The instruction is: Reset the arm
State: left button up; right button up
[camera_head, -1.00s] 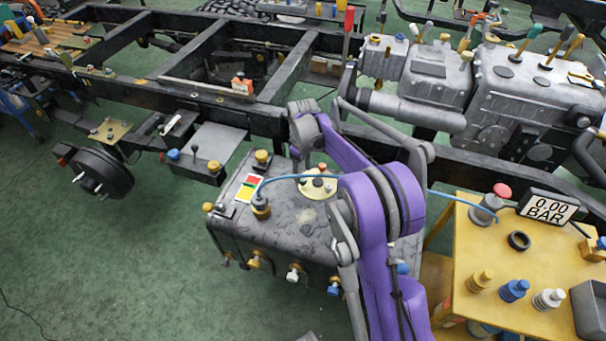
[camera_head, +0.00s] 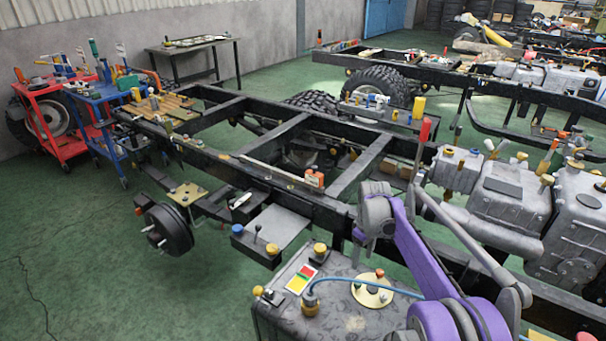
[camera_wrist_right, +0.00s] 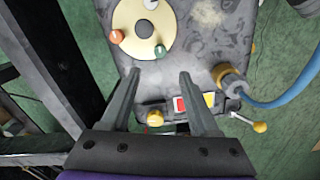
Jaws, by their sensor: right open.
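My right arm (camera_head: 435,255), purple and grey, reaches in from the lower right of the head view, above a dark grey tank (camera_head: 335,315). In the right wrist view my right gripper (camera_wrist_right: 158,78) is open, with nothing between its two grey fingers. It points at the tank's top (camera_wrist_right: 205,45), with a cream round plate (camera_wrist_right: 142,32) ahead of the fingertips and a hose fitting (camera_wrist_right: 230,78) to the right. I cannot make out the fingers in the head view. My left gripper is not in view.
A black truck chassis frame (camera_head: 225,158) runs behind the tank. A grey engine block (camera_head: 505,200) sits at the right, close to the arm. A blue hose (camera_head: 365,283) crosses the tank. Red (camera_head: 45,140) and blue (camera_head: 100,115) carts stand at the left. Green floor (camera_head: 80,240) is clear at front left.

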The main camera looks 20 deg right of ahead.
jog(key=s+a+r+m+t, duration=0.1)
jog(key=s+a+r, duration=0.2)
jog(key=s+a, duration=0.3)
jog(key=s+a+r+m+t, duration=0.1)
jog(key=s+a+r, duration=0.25)
jog(key=s, duration=0.45)
jog(key=s+a+f+m+t, duration=0.1)
jog(key=s+a+f, duration=0.2)
jog(key=s, duration=0.5)
jog(key=s+a+f+m+t, duration=0.2)
jog(key=s+a+f, duration=0.1)
jog(key=s, duration=0.6)
pick_arm(q)
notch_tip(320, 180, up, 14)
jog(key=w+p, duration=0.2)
jog(key=p, duration=1)
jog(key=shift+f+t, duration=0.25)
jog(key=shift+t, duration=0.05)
pick_arm(e)
notch_tip(320, 180, up, 13)
jog(key=w, duration=0.2)
jog(key=shift+w+d, duration=0.15)
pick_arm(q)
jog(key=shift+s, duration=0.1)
pick_arm(e)
jog(key=shift+s+f, duration=0.1)
jog(key=shift+s, duration=0.1)
